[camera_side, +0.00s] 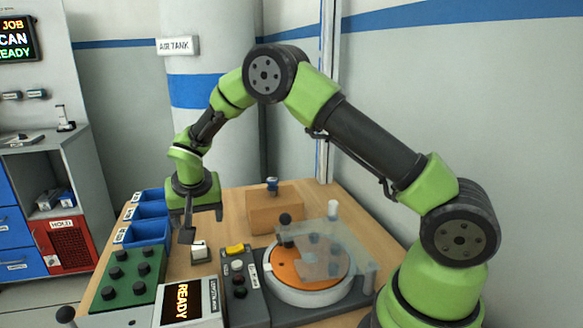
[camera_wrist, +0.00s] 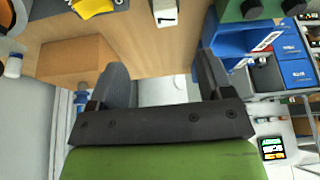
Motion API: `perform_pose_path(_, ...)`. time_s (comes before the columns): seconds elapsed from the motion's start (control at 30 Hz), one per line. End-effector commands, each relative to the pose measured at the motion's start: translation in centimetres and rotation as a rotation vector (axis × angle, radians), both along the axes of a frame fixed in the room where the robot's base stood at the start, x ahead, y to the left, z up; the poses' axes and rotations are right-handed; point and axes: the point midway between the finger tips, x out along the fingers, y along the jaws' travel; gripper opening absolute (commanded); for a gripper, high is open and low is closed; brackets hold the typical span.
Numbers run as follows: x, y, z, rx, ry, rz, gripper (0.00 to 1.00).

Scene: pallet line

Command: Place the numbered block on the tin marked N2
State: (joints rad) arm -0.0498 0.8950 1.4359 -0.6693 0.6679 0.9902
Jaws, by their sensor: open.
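A small white block (camera_side: 199,252) with a dark mark on top sits on the wooden table, and it also shows at the top edge of the wrist view (camera_wrist: 165,12). My gripper (camera_side: 203,227) points down, open and empty, above and behind the block, apart from it. Its two dark fingers are spread in the wrist view (camera_wrist: 162,65). Three blue open bins stand in a row at the table's left edge: front bin (camera_side: 150,231), middle bin (camera_side: 151,210) and back bin (camera_side: 153,194). Each has a white label, too small to read surely; I cannot tell which is N2.
A green box with dark knobs (camera_side: 131,279) stands in front of the bins. A grey button box (camera_side: 240,290) and a READY display (camera_side: 182,300) are near the block. An orange turntable (camera_side: 305,272) under a clear cover and a wooden box (camera_side: 276,207) are to the right.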

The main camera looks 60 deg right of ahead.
Motion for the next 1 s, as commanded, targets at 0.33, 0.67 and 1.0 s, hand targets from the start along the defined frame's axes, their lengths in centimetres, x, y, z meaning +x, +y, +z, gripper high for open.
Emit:
perform_pose_path(0.33, -8.3, 0.9, 14.0, 0.089, -0.083, 0.109, 0.74)
perform_pose_path(0.67, -21.1, 3.1, 20.1, 0.191, -0.207, 0.288, 0.74)
perform_pose_path(1.0, -28.2, 4.9, 19.5, 0.240, -0.305, 0.428, 0.64)
